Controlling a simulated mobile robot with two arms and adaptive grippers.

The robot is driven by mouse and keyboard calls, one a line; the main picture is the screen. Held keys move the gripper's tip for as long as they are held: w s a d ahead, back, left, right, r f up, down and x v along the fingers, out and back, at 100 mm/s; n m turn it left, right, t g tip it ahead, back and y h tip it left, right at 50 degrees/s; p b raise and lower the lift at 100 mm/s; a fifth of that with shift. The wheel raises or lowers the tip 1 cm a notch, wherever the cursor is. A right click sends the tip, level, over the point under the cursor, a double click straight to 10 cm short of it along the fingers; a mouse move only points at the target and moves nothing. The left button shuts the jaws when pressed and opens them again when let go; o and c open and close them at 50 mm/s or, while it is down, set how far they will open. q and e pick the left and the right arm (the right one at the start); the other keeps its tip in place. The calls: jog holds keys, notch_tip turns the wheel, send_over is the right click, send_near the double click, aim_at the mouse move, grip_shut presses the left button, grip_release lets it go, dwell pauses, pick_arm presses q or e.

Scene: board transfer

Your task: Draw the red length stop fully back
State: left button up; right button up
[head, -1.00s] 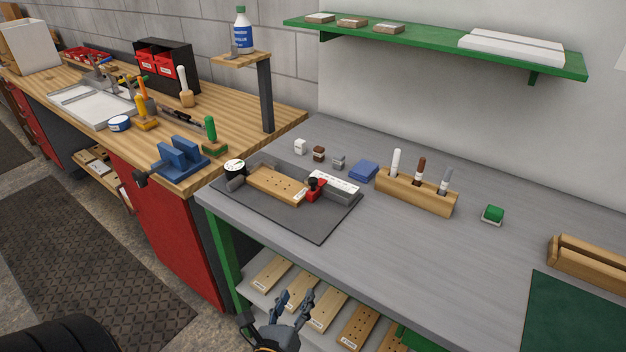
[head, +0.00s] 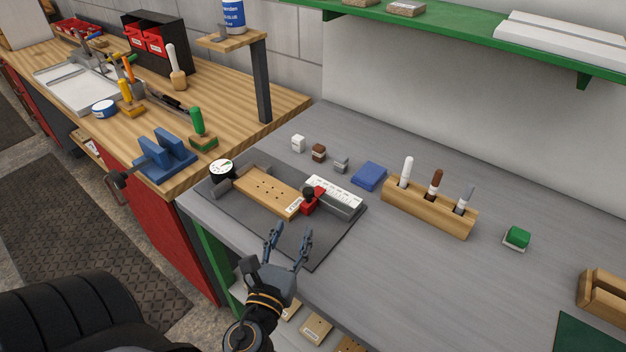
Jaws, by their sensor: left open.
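The red length stop (head: 312,202) with its black knob sits on the measuring fixture, against the right end of a drilled wooden board (head: 266,191). A white scale (head: 334,191) runs behind and to the right of the stop. The fixture stands on a dark grey mat (head: 310,246) on the grey bench. A round white dial (head: 221,169) is at the fixture's left end. My left gripper (head: 289,236) is open and empty, over the mat's front edge, in front of the stop and apart from it. My right gripper is not in view.
A wooden holder (head: 430,207) with three markers stands to the right, and a blue block (head: 370,176) lies behind the scale. Small cubes sit behind the fixture. A blue vise (head: 163,156) is on the wooden bench at left.

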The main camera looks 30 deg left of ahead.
aim_at(307, 195)
pick_arm(q)
jog(key=shift+w+a+r+p, duration=0.1)
jog(key=shift+w+r+p, duration=0.2)
jog(key=shift+w, duration=0.1)
jog(key=x, duration=0.1)
jog(key=p+x, duration=0.2)
jog(key=x, duration=0.1)
jog(key=shift+r, duration=0.3)
jog(key=x, duration=0.2)
jog(key=p+x, duration=0.1)
jog(key=x, duration=0.1)
jog(key=p+x, duration=0.1)
jog(key=x, duration=0.1)
jog(key=shift+w+f, duration=0.2)
jog(key=shift+f, duration=0.2)
jog(key=shift+w+a, duration=0.2)
jog(key=shift+w, duration=0.15)
jog(key=shift+w+a+f, duration=0.1)
jog(key=shift+w, duration=0.25)
grip_shut()
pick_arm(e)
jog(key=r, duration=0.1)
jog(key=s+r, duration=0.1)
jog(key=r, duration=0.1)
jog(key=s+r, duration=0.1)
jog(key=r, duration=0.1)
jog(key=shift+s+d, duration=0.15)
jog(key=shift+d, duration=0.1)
